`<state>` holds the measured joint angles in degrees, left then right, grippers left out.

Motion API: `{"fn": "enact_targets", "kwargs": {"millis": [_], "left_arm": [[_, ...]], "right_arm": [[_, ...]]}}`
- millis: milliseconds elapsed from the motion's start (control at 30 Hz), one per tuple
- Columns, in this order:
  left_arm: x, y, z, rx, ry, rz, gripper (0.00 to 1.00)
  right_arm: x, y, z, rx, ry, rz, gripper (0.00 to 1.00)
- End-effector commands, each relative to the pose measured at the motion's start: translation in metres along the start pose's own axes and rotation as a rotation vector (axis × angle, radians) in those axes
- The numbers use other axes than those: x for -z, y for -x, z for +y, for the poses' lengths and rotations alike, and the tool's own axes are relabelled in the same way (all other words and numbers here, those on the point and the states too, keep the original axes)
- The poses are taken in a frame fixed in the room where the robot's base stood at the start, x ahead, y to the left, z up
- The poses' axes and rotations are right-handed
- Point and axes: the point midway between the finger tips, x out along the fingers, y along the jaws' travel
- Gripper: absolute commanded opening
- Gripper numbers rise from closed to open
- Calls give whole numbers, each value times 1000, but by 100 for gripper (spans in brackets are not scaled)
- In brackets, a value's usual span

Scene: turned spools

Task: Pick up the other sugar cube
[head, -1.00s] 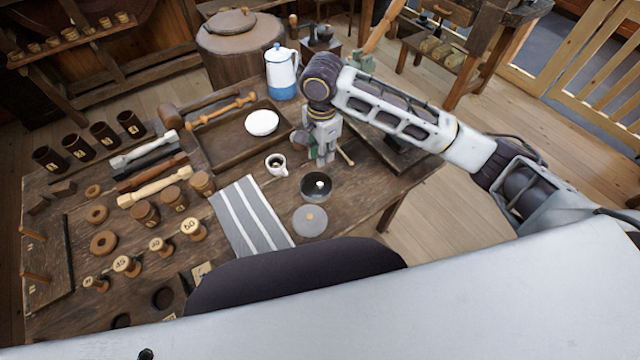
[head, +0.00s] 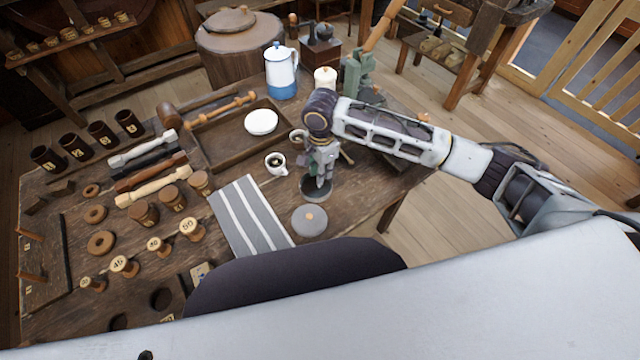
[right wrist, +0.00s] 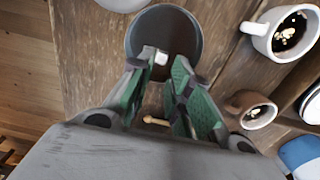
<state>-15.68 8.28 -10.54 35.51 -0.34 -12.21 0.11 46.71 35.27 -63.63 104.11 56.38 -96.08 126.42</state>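The sugar tin (head: 314,196) is a small dark round pot on the table, and it fills the upper middle of the right wrist view (right wrist: 190,35). My right gripper (head: 321,181) points down into the tin's mouth. In the right wrist view its green-padded fingers (right wrist: 160,72) are apart, with nothing held between them. The cube is hidden in the head view. My left gripper is not in view.
A white cup of dark drink (head: 277,163) stands left of the tin, and a second cup (head: 298,136) stands behind. The grey round lid (head: 309,220) lies in front, beside a striped cloth (head: 250,217). A white plate (head: 261,122) sits on the tray.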

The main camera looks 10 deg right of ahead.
Motion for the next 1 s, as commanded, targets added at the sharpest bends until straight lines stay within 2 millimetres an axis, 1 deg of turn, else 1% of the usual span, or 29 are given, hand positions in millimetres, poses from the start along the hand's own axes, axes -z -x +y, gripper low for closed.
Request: {"fn": "enact_targets", "kwargs": {"millis": [200,333,467,600,800,1000], "left_arm": [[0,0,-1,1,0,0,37],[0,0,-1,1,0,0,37],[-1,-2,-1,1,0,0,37],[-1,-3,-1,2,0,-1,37],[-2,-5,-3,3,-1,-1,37],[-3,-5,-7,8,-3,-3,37]], "right_arm": [[0,0,0,0,0,0,20],[-1,-4,0,-1,0,1,20],[-3,-14,-1,0,0,1,20],[-7,-30,-2,-1,1,1,20],[-7,-48,-1,-1,1,2,20],[-7,-52,-1,1,1,0,20]]}}
